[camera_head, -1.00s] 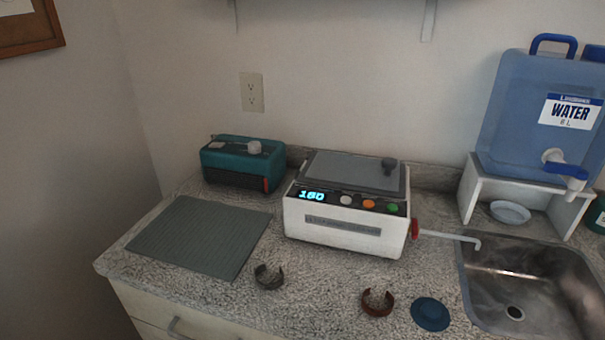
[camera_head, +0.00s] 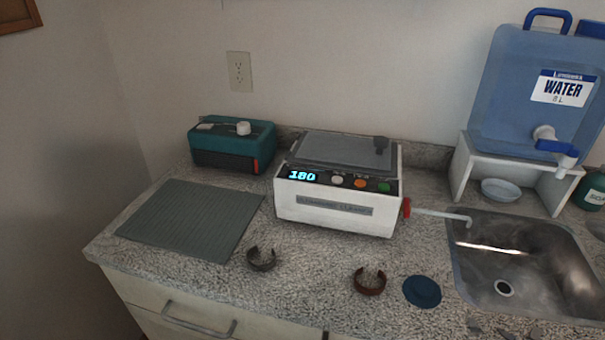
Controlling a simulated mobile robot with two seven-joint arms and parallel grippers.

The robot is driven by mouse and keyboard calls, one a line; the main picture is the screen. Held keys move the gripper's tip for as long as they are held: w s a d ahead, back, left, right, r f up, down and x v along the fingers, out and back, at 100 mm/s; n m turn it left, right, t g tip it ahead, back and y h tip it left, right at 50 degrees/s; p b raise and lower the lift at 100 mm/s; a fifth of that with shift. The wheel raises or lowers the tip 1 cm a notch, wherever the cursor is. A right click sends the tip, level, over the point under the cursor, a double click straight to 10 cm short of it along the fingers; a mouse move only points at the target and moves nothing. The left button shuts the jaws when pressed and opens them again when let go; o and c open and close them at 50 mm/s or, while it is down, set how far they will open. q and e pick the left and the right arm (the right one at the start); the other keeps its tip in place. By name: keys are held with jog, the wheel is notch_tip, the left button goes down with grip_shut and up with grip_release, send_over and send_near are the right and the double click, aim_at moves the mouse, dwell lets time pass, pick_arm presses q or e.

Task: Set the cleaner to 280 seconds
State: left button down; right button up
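The cleaner (camera_head: 337,195) is a white box with a grey lid (camera_head: 345,150) that is closed, standing on the counter. Its front panel has a lit blue display (camera_head: 302,176) that reads 180. Right of the display are a white button (camera_head: 337,180), an orange button (camera_head: 360,183) and a green button (camera_head: 383,187). A red valve (camera_head: 406,208) with a pale spout points from its right side toward the sink. My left gripper is not in view. Small grey shapes at the bottom right edge may be the tip of my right gripper (camera_head: 505,333); its opening cannot be told.
A teal device (camera_head: 232,145) and a grey ribbed mat (camera_head: 192,218) are on the left. A dark cuff (camera_head: 261,260), a brown cuff (camera_head: 370,283) and a blue disc (camera_head: 422,292) lie in front. A sink (camera_head: 520,270) and a water jug (camera_head: 540,95) on a white stand (camera_head: 461,170) are right.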

grip_shut()
dwell(1.6)
